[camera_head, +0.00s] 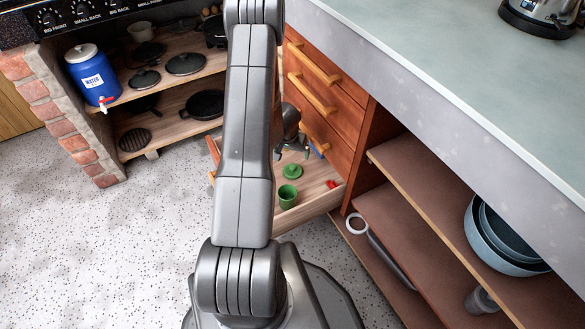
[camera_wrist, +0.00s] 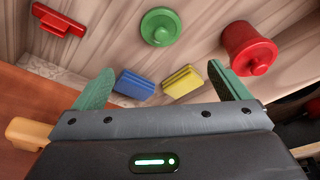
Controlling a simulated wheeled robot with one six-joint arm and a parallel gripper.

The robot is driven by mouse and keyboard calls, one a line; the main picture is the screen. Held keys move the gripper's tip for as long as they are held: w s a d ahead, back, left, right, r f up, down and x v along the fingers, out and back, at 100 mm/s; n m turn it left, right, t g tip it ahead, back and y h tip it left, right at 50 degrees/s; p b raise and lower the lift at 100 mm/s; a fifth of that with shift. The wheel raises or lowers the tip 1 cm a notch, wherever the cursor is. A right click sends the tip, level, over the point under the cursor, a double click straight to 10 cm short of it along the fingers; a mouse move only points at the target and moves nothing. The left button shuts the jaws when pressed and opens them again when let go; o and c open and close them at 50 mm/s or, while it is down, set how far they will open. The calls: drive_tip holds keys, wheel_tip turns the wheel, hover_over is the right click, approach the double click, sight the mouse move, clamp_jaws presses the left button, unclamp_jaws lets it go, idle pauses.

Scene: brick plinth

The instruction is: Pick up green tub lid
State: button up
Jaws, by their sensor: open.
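The green tub lid (camera_head: 292,171) is round with a raised knob and lies on the wooden floor of an open drawer. It also shows at the top middle of the wrist view (camera_wrist: 160,27). A green tub (camera_head: 287,196) stands near it in the head view, on the side closer to me. My gripper (camera_wrist: 160,68) is open with nothing between its green-padded fingers. In the head view my gripper (camera_head: 292,150) is over the drawer, just beyond the lid, partly hidden behind my arm. In the wrist view the lid lies ahead of the fingertips, apart from them.
Blue (camera_wrist: 136,84) and yellow (camera_wrist: 183,80) blocks lie near the fingertips. A red lidded tub (camera_wrist: 248,50) is right of the lid, a red piece (camera_wrist: 60,20) at far left. Drawer walls surround them. The counter (camera_head: 470,90) and open shelves (camera_head: 420,190) flank the right.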

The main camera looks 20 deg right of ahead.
drive_tip(key=b, duration=0.4)
hover_over(292, 168)
drive_tip(key=f, duration=0.8)
drive_tip(key=shift+s, duration=0.25)
drive_tip(key=b+x, duration=0.2)
drive_tip(key=x, duration=0.1)
drive_tip(key=b+x, duration=0.1)
drive_tip(key=shift+s+a+f, duration=0.3)
drive_tip(key=shift+a, duration=0.1)
drive_tip(key=shift+w+d+f+b, duration=0.1)
drive_tip(key=shift+w+f+b, duration=0.05)
drive_tip(key=shift+f+b, duration=0.2)
drive_tip(key=c, duration=1)
